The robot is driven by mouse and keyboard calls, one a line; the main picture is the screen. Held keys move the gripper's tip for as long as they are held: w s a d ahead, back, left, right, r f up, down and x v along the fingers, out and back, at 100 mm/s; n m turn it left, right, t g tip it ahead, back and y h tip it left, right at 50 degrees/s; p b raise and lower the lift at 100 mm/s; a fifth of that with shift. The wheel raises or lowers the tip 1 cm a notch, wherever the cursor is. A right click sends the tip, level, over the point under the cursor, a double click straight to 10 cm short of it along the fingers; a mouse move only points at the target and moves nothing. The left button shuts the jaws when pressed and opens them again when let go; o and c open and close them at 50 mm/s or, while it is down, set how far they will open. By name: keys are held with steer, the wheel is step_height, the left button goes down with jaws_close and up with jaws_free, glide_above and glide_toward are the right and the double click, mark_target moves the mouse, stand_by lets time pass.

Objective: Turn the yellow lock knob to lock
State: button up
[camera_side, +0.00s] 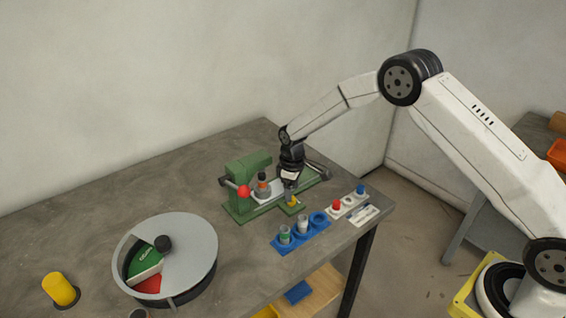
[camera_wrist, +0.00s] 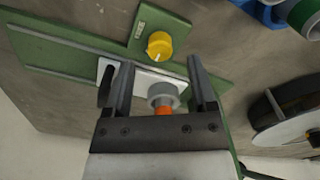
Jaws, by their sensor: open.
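The yellow lock knob (camera_wrist: 159,45) sits on a green tab of the green jig (camera_wrist: 60,57), with a pale pointer line on its top and a small pale label (camera_wrist: 139,29) beside it, too small to read. In the side view the knob (camera_side: 293,202) is at the front of the jig (camera_side: 246,163), just under my gripper (camera_side: 291,187). My gripper is open and points down at the jig. In the wrist view the fingertips (camera_wrist: 161,64) are apart with the knob just past them, roughly centred; I cannot tell whether it lies between them in depth.
A grey and orange part (camera_side: 263,186) stands on the jig's white plate, near the red ball handle (camera_side: 243,192). A blue rack (camera_side: 300,238) and a white button panel (camera_side: 347,203) stand close in front. A round grey turntable (camera_side: 195,250) is further left, with a yellow cylinder (camera_side: 60,288).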

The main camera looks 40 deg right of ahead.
mark_target(293, 199)
steer(key=shift+r, duration=2.25)
steer(key=shift+s+r, duration=0.35)
steer(key=s+d+r+m+t, duration=0.1)
steer(key=s+r+m, duration=0.2)
steer(key=s, duration=1)
steer(key=s+r+m+t, duration=0.1)
steer(key=s+r+m, duration=0.2)
steer(key=s, duration=0.9)
step_height(293, 199, up, 2)
steer(key=shift+s+d+r+t, duration=0.1)
steer(key=shift+s+d+t, duration=0.2)
steer(key=shift+s+d, duration=0.1)
